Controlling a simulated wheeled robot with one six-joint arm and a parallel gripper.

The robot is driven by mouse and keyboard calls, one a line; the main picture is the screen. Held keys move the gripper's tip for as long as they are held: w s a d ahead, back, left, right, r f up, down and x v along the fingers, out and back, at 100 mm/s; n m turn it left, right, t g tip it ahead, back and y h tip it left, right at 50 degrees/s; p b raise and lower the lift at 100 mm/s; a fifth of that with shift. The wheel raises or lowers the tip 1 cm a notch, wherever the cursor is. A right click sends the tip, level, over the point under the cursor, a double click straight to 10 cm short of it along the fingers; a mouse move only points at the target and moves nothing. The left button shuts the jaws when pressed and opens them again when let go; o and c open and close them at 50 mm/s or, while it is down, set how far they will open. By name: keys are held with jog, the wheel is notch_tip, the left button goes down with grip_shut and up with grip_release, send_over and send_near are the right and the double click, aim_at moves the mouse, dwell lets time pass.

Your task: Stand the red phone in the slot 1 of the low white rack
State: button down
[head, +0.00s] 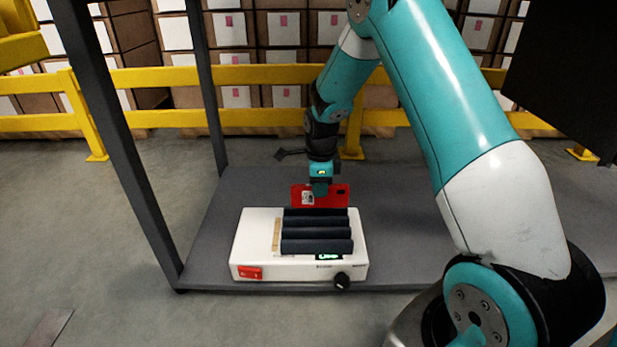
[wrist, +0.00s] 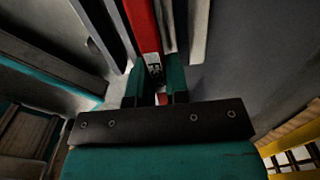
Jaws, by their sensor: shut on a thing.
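My gripper (head: 320,187) points down and is shut on the red phone (head: 334,197), near the middle of its upper edge. The phone is on edge with its long side level, and a white label shows on its face. In the wrist view the red phone (wrist: 143,27) runs up from between the fingers (wrist: 156,92). The low white rack (head: 252,240) stands below, with dark padded bars across its top. The phone is at the rack's far side, and its lower edge meets the farthest bar in the picture. I cannot tell whether it is inside a slot. No slot numbers are readable.
The rack rests on a dark grey tabletop (head: 410,240), which is bare right of it. A red switch (head: 249,272) and a black knob (head: 342,281) are on its front. A dark upright post (head: 120,150) stands at the left. A yellow rail (head: 240,75) and stacked cartons are behind.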

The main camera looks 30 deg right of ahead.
aim_at(316, 204)
jog(key=shift+w+a+f, duration=0.1)
jog(key=shift+w+a, duration=0.05)
jog(key=shift+w, duration=0.5)
jog(key=shift+f, duration=0.1)
jog(key=shift+f+b, duration=1.75)
jog(key=shift+f, duration=1.2)
jog(key=shift+f, duration=0.25)
jog(key=c, duration=1)
grip_release()
